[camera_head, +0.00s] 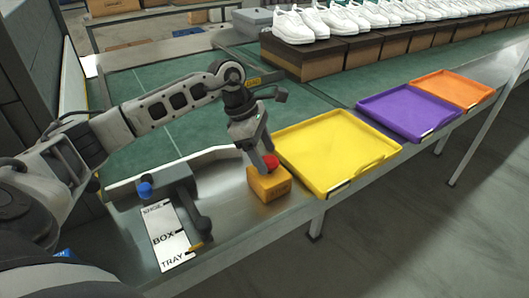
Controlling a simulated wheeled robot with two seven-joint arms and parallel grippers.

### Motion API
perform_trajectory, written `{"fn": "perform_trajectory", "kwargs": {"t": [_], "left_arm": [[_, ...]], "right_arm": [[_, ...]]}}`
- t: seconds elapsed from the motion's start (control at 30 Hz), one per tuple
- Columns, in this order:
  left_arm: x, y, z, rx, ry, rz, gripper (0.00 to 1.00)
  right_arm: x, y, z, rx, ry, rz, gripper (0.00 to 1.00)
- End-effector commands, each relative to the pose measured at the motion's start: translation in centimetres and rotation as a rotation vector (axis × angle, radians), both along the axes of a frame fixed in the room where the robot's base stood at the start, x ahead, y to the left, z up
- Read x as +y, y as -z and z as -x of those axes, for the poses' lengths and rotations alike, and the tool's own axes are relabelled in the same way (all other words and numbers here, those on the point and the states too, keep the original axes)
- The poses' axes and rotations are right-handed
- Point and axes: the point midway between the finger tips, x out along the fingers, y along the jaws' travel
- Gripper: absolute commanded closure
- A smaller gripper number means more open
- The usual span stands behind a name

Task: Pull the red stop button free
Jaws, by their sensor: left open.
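The red stop button (271,161) sits on top of a yellow-orange box (269,184) on the metal ledge, beside the yellow tray. My left gripper (262,165) points down right at the button, with its fingers close around or just beside it. The fingers partly cover the button, and I cannot tell whether they touch it. The left gripper is open. My right gripper is not in view.
A yellow tray (376,165), a purple tray (425,130) and an orange tray (484,100) line the ledge to the right. A lever (202,222), a blue knob (145,190) and a label card (163,228) lie left. White shoes on boxes (309,58) stand behind.

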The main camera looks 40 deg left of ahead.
Motion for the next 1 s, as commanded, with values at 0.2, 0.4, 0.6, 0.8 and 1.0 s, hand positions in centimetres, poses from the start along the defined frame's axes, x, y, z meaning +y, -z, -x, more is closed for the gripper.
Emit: {"fn": "perform_trajectory", "kwargs": {"t": [0.2, 0.4, 0.6, 0.8, 1.0], "left_arm": [[-0.2, 0.7, -0.1, 0.002, -0.001, 0.0, 0.35], [-0.2, 0.6, -0.1, 0.002, -0.001, 0.0, 0.44], [-0.2, 0.6, -0.1, 0.002, -0.001, 0.0, 0.99], [-0.2, -1.0, -0.1, -0.002, 0.0, -0.001, 0.99], [-0.2, -1.2, -0.1, -0.002, -0.001, 0.001, 0.99]], "right_arm": [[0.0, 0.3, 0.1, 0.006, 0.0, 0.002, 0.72], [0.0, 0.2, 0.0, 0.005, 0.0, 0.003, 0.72], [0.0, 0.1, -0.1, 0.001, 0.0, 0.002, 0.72], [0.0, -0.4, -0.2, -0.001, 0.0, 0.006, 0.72], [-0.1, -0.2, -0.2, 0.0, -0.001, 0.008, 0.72]]}}
